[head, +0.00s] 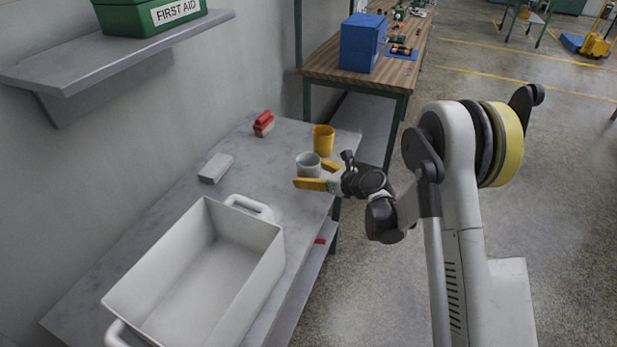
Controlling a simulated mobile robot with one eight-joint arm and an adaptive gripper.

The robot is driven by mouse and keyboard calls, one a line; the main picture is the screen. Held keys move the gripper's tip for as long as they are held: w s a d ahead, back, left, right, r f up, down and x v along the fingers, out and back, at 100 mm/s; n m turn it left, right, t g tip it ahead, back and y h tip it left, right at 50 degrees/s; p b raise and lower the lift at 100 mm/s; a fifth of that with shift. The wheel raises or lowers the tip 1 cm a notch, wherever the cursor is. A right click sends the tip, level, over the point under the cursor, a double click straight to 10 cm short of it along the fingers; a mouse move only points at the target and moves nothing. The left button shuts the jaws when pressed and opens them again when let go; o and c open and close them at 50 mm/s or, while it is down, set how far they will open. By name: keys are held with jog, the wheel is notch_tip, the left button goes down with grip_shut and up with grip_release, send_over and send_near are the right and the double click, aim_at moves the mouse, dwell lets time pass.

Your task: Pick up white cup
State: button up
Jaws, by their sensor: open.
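The white cup (308,164) stands upright on the grey table (190,222), near its right edge. It looks greyish white and its open top faces up. My gripper (314,174) reaches in from the right with its yellow fingers spread. One finger is on the near side of the cup and the other is toward its far right side. The near finger hides the cup's lower part. I cannot tell whether either finger touches the cup.
A yellow cup (323,140) stands just behind the white cup, close to my far finger. A red-handled brush (263,124) and a pale block (215,168) lie farther left. A large white bin (262,247) fills the table's front. A shelf (120,58) juts from the wall.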

jog(key=shift+x, duration=1)
jog(key=shift+r, duration=0.1)
jog(key=shift+c, duration=0.2)
jog(key=c, duration=1.4)
jog(key=shift+r, duration=0.1)
